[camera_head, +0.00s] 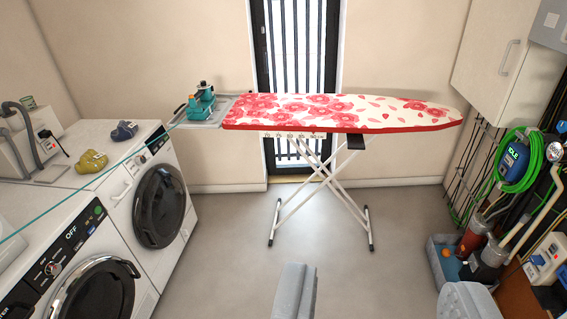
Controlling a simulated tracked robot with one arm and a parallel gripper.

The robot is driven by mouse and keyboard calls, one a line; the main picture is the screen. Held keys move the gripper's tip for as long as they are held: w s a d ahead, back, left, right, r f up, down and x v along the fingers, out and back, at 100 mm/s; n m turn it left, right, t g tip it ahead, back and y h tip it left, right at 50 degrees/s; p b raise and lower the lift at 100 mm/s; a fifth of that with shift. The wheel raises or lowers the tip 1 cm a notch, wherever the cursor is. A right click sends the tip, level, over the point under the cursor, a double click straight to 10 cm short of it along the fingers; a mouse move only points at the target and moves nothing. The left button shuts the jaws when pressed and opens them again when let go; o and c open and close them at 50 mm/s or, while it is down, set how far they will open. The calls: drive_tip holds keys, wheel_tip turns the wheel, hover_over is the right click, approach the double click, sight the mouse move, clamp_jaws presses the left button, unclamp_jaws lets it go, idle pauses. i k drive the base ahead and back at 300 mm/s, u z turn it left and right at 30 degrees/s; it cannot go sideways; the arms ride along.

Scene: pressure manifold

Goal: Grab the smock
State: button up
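I cannot make out a smock in this view. Two pale grey parts at the bottom edge look like the fingers of my gripper (380,288). They stand wide apart, with only bare floor showing between them. The gripper looks open and empty, low in front of the ironing board (340,108). The board stands on crossed white legs and has a white cover with red flowers. No garment lies on it.
A teal iron (201,103) stands on the board's left end. Hoses and a blue canister (514,160) crowd the right wall. The middle floor is clear.

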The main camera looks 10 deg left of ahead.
sight(91, 162)
drive_tip(key=u, duration=0.15)
drive_tip(key=i, duration=1.25)
drive_tip(key=u, duration=0.5)
drive_tip(key=i, duration=1.3)
drive_tip(key=u, duration=0.9)
drive_tip(key=i, duration=1.35)
drive_tip(key=u, duration=0.4)
